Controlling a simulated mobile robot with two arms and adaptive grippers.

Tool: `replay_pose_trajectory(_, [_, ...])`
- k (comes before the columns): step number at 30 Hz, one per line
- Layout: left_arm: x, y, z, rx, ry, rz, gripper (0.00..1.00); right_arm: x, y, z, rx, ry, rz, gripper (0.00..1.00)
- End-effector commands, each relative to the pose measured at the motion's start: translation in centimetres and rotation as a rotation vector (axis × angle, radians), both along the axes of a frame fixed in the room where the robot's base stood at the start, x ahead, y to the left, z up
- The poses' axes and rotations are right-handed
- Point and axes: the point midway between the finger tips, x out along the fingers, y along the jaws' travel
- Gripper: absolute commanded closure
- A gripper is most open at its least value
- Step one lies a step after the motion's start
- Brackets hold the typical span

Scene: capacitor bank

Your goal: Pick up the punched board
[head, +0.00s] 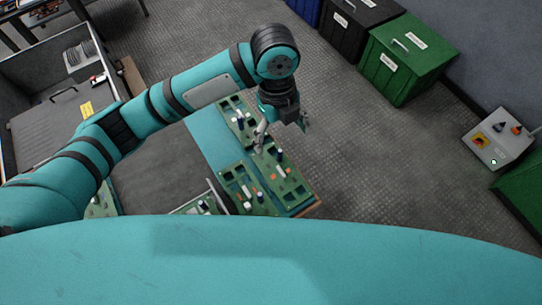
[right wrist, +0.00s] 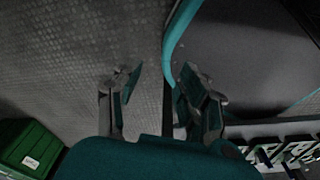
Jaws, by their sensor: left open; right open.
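Several green boards with dark rectangular openings and small parts lie on a teal-topped surface (head: 207,140) in the head view. One board (head: 237,108) is at the back, one (head: 233,178) at the front left and one (head: 290,189) at the front right. I cannot tell for sure which is the punched board. My left gripper (head: 283,129) is open and points down over the boards, its near finger close above the right-hand one; contact is unclear. My right gripper (right wrist: 161,84) is open and empty in the right wrist view, away from the boards.
A green bin (head: 408,62) and a black bin (head: 352,35) stand at the back right. A grey control box (head: 497,140) with knobs is at the right. A row of boards (right wrist: 282,148) shows at the wrist view's lower right. Bare floor (head: 375,150) lies between.

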Motion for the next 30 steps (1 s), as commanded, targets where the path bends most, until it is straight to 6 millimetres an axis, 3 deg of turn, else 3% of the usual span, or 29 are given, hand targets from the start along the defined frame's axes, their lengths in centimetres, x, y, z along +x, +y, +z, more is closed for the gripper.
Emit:
replay_pose_trajectory(11, [-0.9,-0.5,-7.7,0.003,0.007,0.001,0.11,-3.6,-1.6,0.7,-0.022,0.053,-0.002,0.59])
replay_pose_trajectory(16, [-1.1,-0.7,-10.5,0.002,0.004,0.001,0.11,-2.9,-1.6,0.9,-0.020,0.042,-0.002,0.59])
replay_pose_trajectory(22, [-1.2,-0.7,-11.8,0.001,0.003,0.001,0.11,-1.2,-1.0,1.2,-0.012,0.014,-0.001,0.59])
replay_pose_trajectory(30, [-1.2,-0.4,-15.5,0.002,0.004,0.000,0.11,-1.3,0.0,2.0,0.001,0.017,-0.002,0.59])
